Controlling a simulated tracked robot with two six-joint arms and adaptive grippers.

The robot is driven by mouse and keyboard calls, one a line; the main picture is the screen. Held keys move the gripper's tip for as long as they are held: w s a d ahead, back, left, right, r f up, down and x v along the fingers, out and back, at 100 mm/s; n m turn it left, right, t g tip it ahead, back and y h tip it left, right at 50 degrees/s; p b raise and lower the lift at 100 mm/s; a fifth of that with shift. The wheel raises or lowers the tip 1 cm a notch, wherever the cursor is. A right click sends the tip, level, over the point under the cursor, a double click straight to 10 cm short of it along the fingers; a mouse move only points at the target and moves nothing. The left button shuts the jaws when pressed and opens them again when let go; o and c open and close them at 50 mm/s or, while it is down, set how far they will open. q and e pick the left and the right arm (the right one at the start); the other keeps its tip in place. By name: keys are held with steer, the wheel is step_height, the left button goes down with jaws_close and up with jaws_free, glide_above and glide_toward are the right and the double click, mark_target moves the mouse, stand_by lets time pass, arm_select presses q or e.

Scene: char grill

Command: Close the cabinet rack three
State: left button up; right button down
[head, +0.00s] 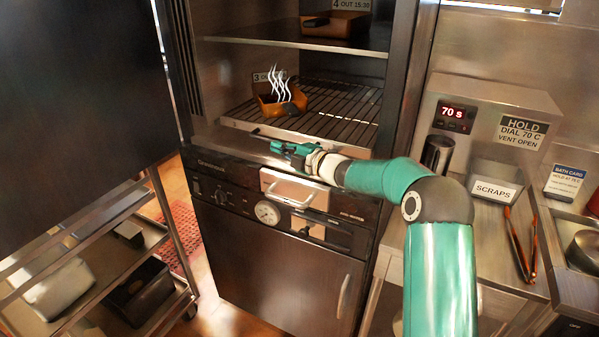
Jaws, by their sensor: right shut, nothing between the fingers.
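The cabinet (403,95) stands open in the middle of the head view. Rack three (345,112) is a slatted metal rack inside it, beside a tag reading 3. An orange-brown pan (268,106) with white steam marks sits on the rack's left part. My right gripper (272,145) is shut and empty, just in front of and below the rack's front rail (240,127). I cannot tell whether it touches the rail, or how far the rack stands out. My left gripper is not in view.
A large dark panel (75,85), seemingly the open door, fills the left. Above rack three is a shelf (290,38); another pan (335,25) sits higher. A wheeled cart (125,265) stands lower left. The right counter holds a scraps bin (493,180) and tongs (520,245).

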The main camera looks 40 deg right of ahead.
arm_select(q)
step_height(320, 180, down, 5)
steer(key=b, duration=0.3)
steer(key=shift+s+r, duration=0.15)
arm_select(e)
steer(key=s, duration=1)
steer(key=shift+s+a+r, duration=0.25)
steer(key=shift+s+r, duration=0.15)
steer(key=shift+r, duration=0.05)
